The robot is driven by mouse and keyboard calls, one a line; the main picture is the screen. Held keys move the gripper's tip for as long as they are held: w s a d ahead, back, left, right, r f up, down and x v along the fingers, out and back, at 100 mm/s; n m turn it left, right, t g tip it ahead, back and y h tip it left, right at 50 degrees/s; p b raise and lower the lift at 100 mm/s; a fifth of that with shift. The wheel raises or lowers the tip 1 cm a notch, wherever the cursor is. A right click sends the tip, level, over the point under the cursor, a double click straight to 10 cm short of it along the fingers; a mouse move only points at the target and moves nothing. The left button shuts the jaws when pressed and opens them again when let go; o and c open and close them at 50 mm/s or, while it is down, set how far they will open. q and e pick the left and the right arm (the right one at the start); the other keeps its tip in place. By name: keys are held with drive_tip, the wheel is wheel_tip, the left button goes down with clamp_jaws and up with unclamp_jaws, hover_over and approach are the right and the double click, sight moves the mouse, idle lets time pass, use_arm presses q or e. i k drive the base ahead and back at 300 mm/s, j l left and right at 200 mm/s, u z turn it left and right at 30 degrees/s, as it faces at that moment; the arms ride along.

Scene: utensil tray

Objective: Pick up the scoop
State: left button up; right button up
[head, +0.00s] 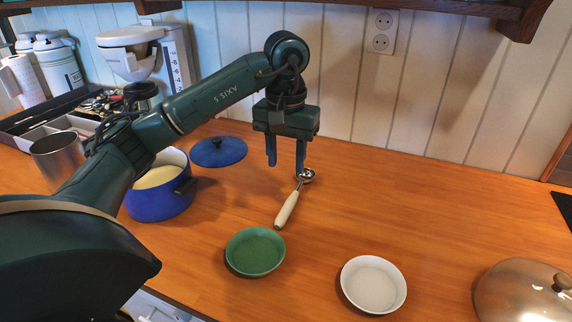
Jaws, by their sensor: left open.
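The scoop (287,209) lies on the wooden counter, with a pale handle pointing toward the front and a metal bowl at its far end. My left gripper (286,166) points down just above and behind the scoop, with its two blue fingers apart. The right fingertip is close to the scoop's metal bowl; I cannot tell whether they touch. Nothing shows between the fingers. My right gripper is not in view.
A green bowl (255,252) and a white bowl (373,285) stand in front. A blue pot (160,203) and its blue lid (218,151) are to the left. A metal lid (520,295) is at the right. The counter right of the scoop is clear.

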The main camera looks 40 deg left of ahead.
sight(307, 175)
drive_tip(key=k, duration=1)
